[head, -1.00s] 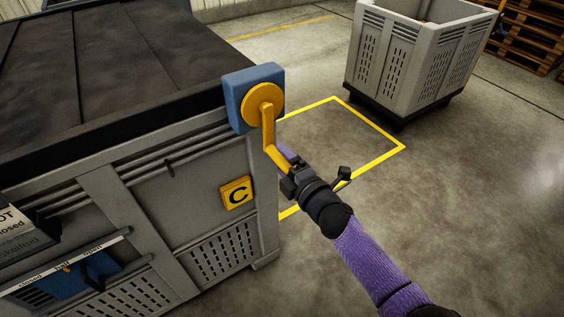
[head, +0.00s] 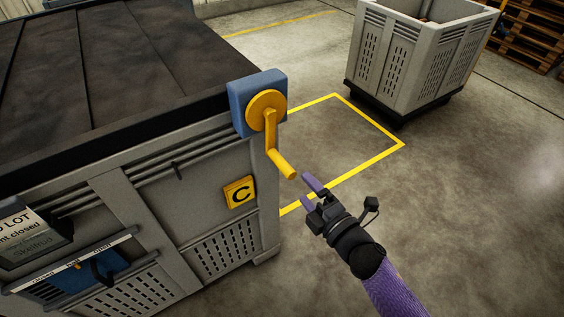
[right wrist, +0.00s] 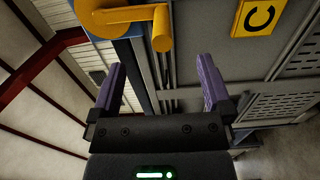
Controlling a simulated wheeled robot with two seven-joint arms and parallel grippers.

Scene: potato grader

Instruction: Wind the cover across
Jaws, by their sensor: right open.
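The yellow crank (head: 271,130) is mounted on a blue block (head: 242,105) at the near right corner of the large grey bin (head: 205,185). Its arm hangs down and its handle sticks out to the lower right. The dark cover (head: 105,55) lies over the visible top of the bin. My right gripper (head: 311,190) is open and empty, just below and right of the handle end, apart from it. In the right wrist view the crank handle (right wrist: 160,30) shows beyond the open purple fingers. My left gripper is not in view.
A yellow plate marked C (head: 239,192) and a blue slide (head: 85,280) with closed, half and open marks are on the bin's front. A grey crate (head: 412,65) stands at the back right. Floor with a yellow outline (head: 370,165) is free.

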